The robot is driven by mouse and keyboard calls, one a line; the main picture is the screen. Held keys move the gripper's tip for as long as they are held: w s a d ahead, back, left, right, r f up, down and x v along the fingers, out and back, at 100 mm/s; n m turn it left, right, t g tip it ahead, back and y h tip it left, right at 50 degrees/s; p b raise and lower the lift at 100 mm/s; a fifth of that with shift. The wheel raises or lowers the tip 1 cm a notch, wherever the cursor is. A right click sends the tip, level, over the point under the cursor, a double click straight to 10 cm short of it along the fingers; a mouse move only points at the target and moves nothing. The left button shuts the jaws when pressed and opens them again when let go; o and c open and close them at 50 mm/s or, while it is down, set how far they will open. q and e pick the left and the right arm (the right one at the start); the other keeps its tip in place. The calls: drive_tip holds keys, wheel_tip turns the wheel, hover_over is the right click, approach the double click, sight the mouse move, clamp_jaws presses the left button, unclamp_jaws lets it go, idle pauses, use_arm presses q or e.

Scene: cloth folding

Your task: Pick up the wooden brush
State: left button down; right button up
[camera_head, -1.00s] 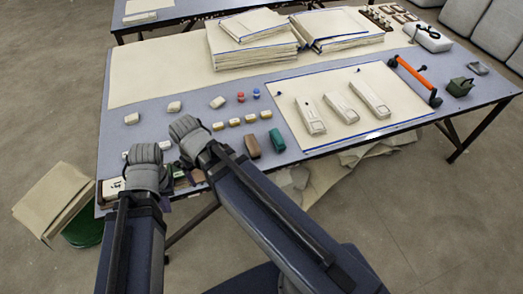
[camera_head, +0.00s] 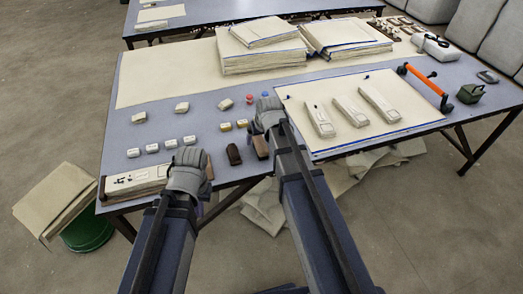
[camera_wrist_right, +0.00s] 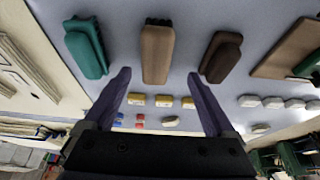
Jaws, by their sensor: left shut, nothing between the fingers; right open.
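A brown, wood-coloured block (camera_wrist_right: 157,52), likely the wooden brush, lies on the table between the fingertip lines of my right gripper (camera_wrist_right: 158,76) in the right wrist view. The fingers are apart and empty. A brown block (camera_head: 260,147) also shows in the head view, just left of the right forearm; my right gripper (camera_head: 269,114) is beyond it. My left gripper (camera_head: 187,170) is shut and empty at the table's front edge, beside another brown block (camera_head: 209,166).
Small yellow blocks (camera_wrist_right: 163,101) and white blocks (camera_head: 171,143) lie nearby. A cream board (camera_head: 328,150) with several pale devices is to the right. Paper stacks (camera_head: 262,55) stand behind.

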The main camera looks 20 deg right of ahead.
sight(260, 143)
drive_tip(key=shift+d+b+x, duration=0.15)
drive_tip(key=shift+b+x, duration=1.05)
drive_tip(key=shift+x, duration=0.25)
drive_tip(key=shift+d+b+x, duration=0.2)
drive_tip(key=shift+b+x, duration=1)
drive_tip(key=shift+x, duration=0.3)
drive_tip(key=shift+r, duration=0.1)
drive_tip(key=shift+f, duration=0.25)
clamp_jaws()
